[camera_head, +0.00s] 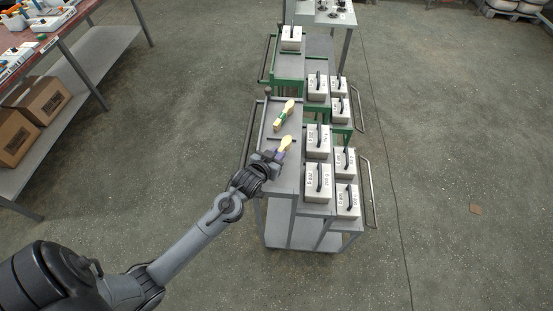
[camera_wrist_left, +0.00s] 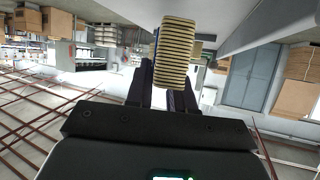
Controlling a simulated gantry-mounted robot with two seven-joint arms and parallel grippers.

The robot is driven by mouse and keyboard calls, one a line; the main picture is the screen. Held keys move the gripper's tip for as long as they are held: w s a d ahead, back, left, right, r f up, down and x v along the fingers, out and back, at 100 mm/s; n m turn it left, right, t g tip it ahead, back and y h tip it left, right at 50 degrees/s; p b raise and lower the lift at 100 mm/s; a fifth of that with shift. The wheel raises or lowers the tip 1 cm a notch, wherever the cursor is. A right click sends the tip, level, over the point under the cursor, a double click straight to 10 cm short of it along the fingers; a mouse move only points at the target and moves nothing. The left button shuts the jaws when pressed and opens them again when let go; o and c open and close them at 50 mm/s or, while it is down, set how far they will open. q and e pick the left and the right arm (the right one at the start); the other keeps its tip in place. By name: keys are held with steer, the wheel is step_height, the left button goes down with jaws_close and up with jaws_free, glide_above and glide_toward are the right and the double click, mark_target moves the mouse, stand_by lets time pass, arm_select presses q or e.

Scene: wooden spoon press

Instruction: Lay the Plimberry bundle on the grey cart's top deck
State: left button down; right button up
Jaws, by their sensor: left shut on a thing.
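My left gripper (camera_head: 271,157) is shut on a bundle of pale wooden spoons with a purple band (camera_head: 285,144). In the left wrist view the bundle's stacked, ridged end (camera_wrist_left: 174,55) stands out beyond the dark fingers (camera_wrist_left: 166,97). No name on it can be read. The gripper and bundle are over the left part of the grey cart's top deck (camera_head: 286,184). I cannot tell whether the bundle touches the deck. Another spoon bundle with a green band (camera_head: 284,115) lies farther back on the same deck. My right gripper is out of view.
White boxes with black handles, such as the near one (camera_head: 318,182), stand along the cart's right side. Green-framed carts (camera_head: 285,70) stand behind. A red-topped bench (camera_head: 45,35) is at the far left. Deck space nearer than the gripper is clear.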

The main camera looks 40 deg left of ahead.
arm_select(q)
steer(key=shift+f, duration=1.15)
steer(key=shift+f, duration=0.15)
steer(key=c, duration=1)
jaws_free()
steer(key=shift+r, duration=0.2)
steer(key=p+v, duration=0.1)
steer(key=v, duration=1)
steer(key=shift+s+d+f, duration=0.1)
steer(key=shift+s, duration=0.05)
steer(key=s+d+m+g+h, duration=0.1)
steer(key=s+d+g, duration=0.2)
steer(key=s, duration=0.2)
steer(key=s+d+f+m+g+h, duration=0.1)
steer(key=s+d+g, duration=0.2)
steer(key=s, duration=0.3)
steer(key=s+d+f+m+g+h, duration=0.1)
steer(key=s+d+m+g, duration=0.1)
steer(key=s+d, duration=0.2)
steer(key=shift+s+d+f+g, duration=0.1)
steer(key=shift+s+d+g, duration=0.1)
steer(key=shift+s, duration=0.4)
steer(key=shift+s+d+f+g, duration=0.1)
steer(key=shift+s+d+g, duration=0.1)
steer(key=shift+s, duration=0.4)
